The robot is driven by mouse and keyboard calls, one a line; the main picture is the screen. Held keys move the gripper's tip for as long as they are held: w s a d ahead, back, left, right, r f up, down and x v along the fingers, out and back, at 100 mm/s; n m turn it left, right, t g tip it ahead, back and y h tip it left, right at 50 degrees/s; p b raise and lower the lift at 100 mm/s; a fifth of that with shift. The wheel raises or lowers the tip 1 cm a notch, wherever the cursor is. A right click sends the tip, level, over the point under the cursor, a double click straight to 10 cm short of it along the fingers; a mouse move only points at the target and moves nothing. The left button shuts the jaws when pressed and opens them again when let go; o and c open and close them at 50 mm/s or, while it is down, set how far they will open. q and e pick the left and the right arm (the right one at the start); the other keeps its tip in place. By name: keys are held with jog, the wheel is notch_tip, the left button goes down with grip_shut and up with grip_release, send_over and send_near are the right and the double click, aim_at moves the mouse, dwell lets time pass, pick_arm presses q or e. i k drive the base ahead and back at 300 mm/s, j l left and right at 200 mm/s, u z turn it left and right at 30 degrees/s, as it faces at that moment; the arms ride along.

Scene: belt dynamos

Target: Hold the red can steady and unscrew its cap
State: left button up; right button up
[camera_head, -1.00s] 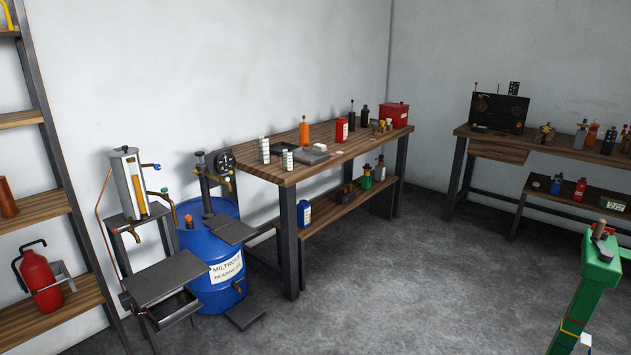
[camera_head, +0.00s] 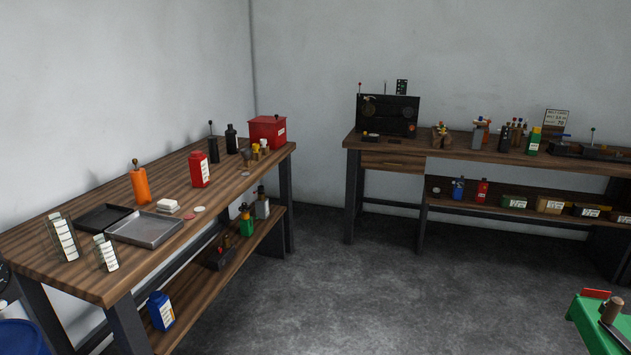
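A red can (camera_head: 199,170) with a white label stands upright on the left wooden bench (camera_head: 75,242), toward its middle. Its top is too small to make out the cap clearly. A smaller red container (camera_head: 482,190) with a label stands on the low shelf of the back bench. Neither of my grippers is in view.
An orange bottle (camera_head: 140,185), a grey tray (camera_head: 146,229), a dark tray (camera_head: 104,217), labelled holders (camera_head: 63,238), dark bottles (camera_head: 231,139) and a red box (camera_head: 267,131) share the left bench. A green stand (camera_head: 590,322) is at lower right. The grey floor (camera_head: 335,290) between is open.

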aim_at(199, 167)
jog(key=i+l+u, duration=0.15)
jog(key=i, duration=0.35)
jog(key=i+l+u, duration=0.1)
jog(key=i+l, duration=0.15)
jog(key=i, duration=0.2)
jog(key=i+l+u, duration=0.15)
jog(key=i, duration=0.3)
jog(key=l, duration=0.1)
